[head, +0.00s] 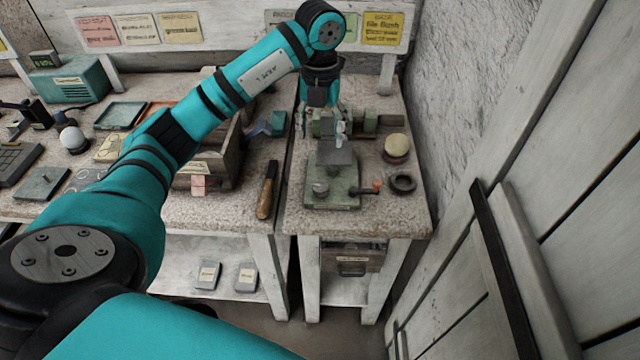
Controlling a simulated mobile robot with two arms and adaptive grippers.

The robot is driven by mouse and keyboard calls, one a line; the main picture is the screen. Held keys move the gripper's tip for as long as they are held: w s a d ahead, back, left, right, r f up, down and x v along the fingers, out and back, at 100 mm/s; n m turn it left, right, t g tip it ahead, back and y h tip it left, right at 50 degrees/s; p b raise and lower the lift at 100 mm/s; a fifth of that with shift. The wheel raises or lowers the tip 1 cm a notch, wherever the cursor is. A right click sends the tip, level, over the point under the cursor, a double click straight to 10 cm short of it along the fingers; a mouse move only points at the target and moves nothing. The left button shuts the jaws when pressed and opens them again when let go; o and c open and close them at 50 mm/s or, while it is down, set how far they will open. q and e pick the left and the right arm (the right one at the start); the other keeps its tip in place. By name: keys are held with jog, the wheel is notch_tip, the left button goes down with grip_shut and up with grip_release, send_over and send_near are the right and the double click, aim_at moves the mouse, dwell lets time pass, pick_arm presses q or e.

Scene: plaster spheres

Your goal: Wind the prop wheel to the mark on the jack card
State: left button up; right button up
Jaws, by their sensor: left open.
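A green metal fixture (331,190) sits on the right-hand bench, with a dark tilted plate (337,156) on top, a small round metal knob at its front left and an orange-tipped crank handle (372,187) at its right. I cannot tell which part is the prop wheel. My left gripper (338,132) points down just behind the plate, near a green vise-like body (362,121); it is open, and its fingers partly hide what is there. Several printed cards hang on the back rail, one a yellow card (384,27); I cannot tell which is the jack card. My right gripper is not seen.
Right of the fixture are a dark ring (402,183) and a cream-topped round object (396,147). A wooden-handled tool (267,190) lies at the left bench's edge, near a wooden crate (222,165). A plank wall closes the right side.

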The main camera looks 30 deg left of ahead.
aim_at(320, 186)
pick_arm(q)
notch_tip(320, 186, down, 17)
jog(key=shift+f+p, duration=0.15)
jog(key=shift+p, duration=1.05)
jog(key=c, duration=1.1)
